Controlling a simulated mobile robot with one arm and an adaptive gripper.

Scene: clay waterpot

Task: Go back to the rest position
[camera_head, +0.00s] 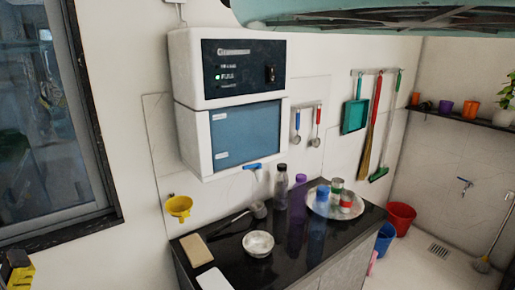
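My gripper does not show clearly in the head view, so I cannot tell its state or what it holds. No clay waterpot can be made out. A yellow and black object (16,270) is cut off at the lower left corner; I cannot tell what it is. A large teal shape with dark struts (390,15) crosses the top edge and is also cut off.
A dark counter (225,228) holds a white bowl (258,243), several bottles and a round metal tray (318,209). A white water purifier (190,70) hangs above. A red bucket (400,219) and blue bucket (384,238) stand right. Floor (430,272) shows at the lower right.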

